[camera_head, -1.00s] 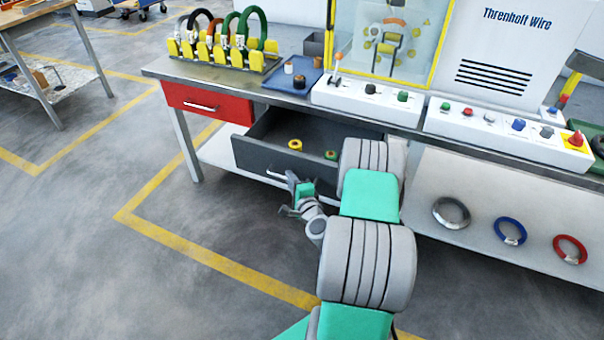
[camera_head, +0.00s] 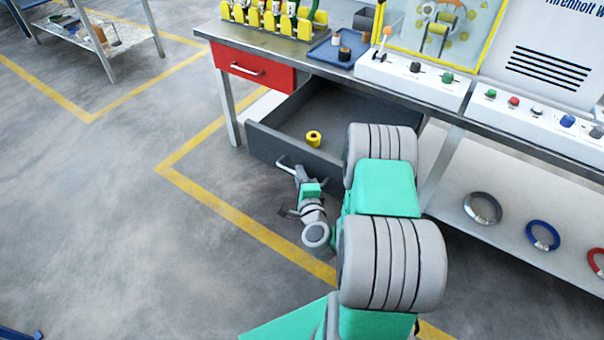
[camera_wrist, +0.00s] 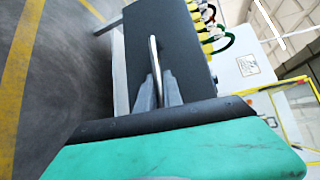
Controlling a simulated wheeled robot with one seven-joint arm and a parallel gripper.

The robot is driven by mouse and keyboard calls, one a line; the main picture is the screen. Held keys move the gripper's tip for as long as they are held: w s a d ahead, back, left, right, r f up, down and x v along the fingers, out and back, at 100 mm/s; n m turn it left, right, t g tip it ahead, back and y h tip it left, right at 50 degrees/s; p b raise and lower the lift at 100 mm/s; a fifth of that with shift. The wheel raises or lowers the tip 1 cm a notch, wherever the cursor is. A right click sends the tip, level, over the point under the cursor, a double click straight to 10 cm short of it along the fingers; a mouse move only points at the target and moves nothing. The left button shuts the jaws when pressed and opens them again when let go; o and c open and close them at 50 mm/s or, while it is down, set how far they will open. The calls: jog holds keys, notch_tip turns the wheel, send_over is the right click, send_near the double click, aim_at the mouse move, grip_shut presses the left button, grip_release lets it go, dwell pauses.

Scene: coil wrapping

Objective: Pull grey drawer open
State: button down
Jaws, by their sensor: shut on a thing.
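The grey drawer (camera_head: 262,143) stands pulled well out from under the bench in the head view, with its inside showing. A yellow spool (camera_head: 313,138) lies in it near the front; my arm hides the drawer's right part. The drawer's bar handle (camera_head: 287,163) is on its front face. My gripper (camera_head: 299,174) is at the handle. In the wrist view my gripper's fingers (camera_wrist: 159,92) are closed around the handle (camera_wrist: 154,58), and the dark grey drawer front (camera_wrist: 180,50) lies behind it.
A red drawer (camera_head: 252,67) is shut, left of the grey one. The bench top (camera_head: 340,78) holds a blue tray (camera_head: 335,50) and a control panel. Rings, including a blue ring (camera_head: 542,236), lie on the lower shelf. The floor in front is clear.

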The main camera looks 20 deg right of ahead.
jog(key=c, duration=1.5)
grip_release()
jog(key=shift+s, duration=0.1)
jog(key=b+v, duration=0.2)
jog(key=v, duration=0.5)
jog(key=shift+s+a+r, duration=0.1)
jog(key=shift+s, duration=0.15)
